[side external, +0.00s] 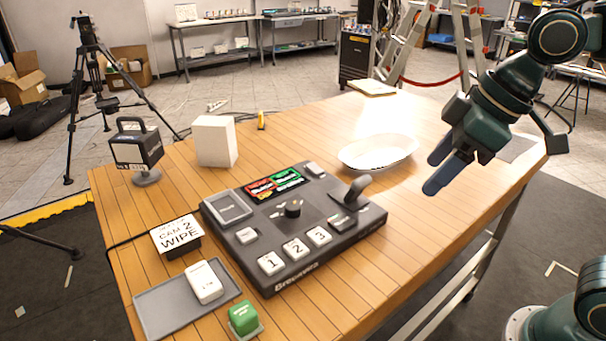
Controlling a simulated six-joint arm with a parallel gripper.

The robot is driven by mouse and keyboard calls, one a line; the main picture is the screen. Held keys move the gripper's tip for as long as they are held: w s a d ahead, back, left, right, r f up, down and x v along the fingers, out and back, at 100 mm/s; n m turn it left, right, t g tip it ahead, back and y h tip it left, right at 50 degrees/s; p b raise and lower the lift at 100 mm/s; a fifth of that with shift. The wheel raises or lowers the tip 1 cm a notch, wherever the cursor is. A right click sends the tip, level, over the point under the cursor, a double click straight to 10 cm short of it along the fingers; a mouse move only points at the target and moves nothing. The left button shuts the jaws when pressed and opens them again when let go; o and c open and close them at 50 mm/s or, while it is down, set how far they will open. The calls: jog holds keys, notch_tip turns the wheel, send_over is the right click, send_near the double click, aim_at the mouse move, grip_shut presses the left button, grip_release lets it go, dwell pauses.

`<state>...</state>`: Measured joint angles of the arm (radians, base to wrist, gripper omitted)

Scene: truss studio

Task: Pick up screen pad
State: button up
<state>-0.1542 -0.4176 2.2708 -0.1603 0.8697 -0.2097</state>
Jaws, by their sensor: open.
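A dark switcher console (340,243) lies on the wooden table, with numbered white keys, a knob and a lever. A grey square framed pad (228,207) is set at its left end. A small screen (275,185) with red and green tiles is at its back edge. No label tells which of these is the screen pad. My gripper (431,175) is open and empty, raised over the table's right side. Its two blue fingers point down and left, well apart from the console.
A grey tray (160,316) holds a white block (204,282); a green block (243,318) stands beside it. A "CAM 2 WIPE" sign (178,236), a camera-like device (137,150), a white box (214,141) and a white oval dish (378,152) surround the console. The table's front right is clear.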

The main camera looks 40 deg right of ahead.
jog(key=w+a+f+n+g+y, duration=0.2)
jog(key=w+a+n, duration=0.5)
jog(key=a, duration=0.5)
jog(key=n+g, duration=0.2)
jog(key=n, duration=0.3)
send_near(242, 311)
jog(key=d+r, duration=0.2)
jog(key=r, duration=0.1)
jog(key=shift+w+d+y, duration=0.1)
jog(key=shift+w+y, duration=0.1)
jog(key=shift+y, duration=0.1)
jog(key=shift+x, duration=4.25)
jog(key=shift+s+f, duration=0.1)
jog(key=shift+s, duration=0.05)
jog(key=shift+x, duration=2.55)
jog(key=shift+s, duration=0.1)
jog(key=shift+c, duration=0.4)
jog(key=c, duration=1)
